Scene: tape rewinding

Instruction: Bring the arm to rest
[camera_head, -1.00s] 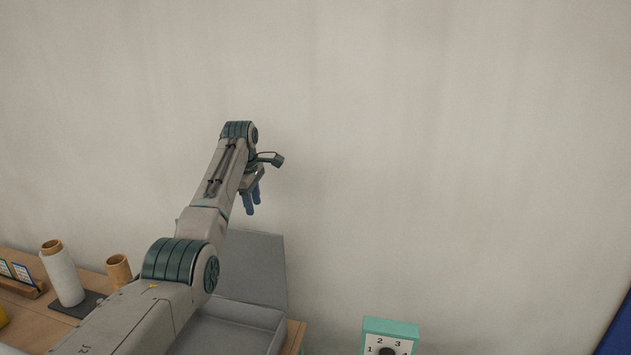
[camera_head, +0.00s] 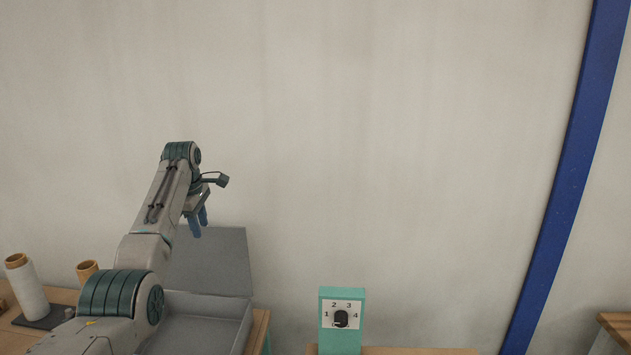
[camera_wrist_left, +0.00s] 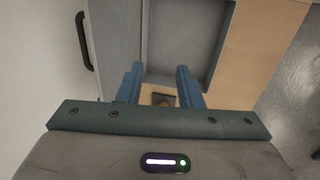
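My left arm comes in from the lower left of the head view, bent at the elbow and raised. Its gripper (camera_head: 197,228) points down, in front of the raised lid of the grey box (camera_head: 208,260). In the left wrist view the two blue fingers (camera_wrist_left: 160,69) stand apart with nothing held between them. A wooden surface, a small brown object (camera_wrist_left: 162,99) and the grey box's tray (camera_wrist_left: 185,35) show below them. My right gripper is in neither view.
A white-wrapped spool (camera_head: 27,290) and a brown spool (camera_head: 87,270) stand at the left on a wooden table. A teal dial box (camera_head: 341,318) stands at bottom centre. A blue post (camera_head: 570,175) rises at the right. The plain wall's middle is clear.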

